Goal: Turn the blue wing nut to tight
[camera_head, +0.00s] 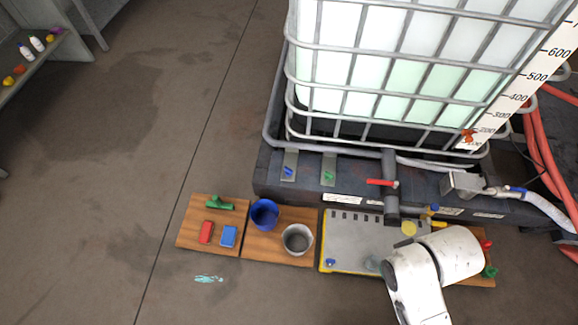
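A small blue wing nut (288,171) sits on a grey metal plate (290,160) fixed to the dark base of the big caged tank. Its wings look slanted, but it is too small to tell how tight it is. A similar green wing nut (328,175) is on a second plate just to its right. My white arm shows at the lower right, over the grey panel and well away from the blue wing nut. My gripper cannot be made out.
Wooden boards (183,240) on the floor before the tank hold red, blue and green pieces, a blue bucket (264,213) and a grey bucket (298,239). A grey panel (350,240) lies right of them. A red-handled valve (383,182) juts from the tank.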

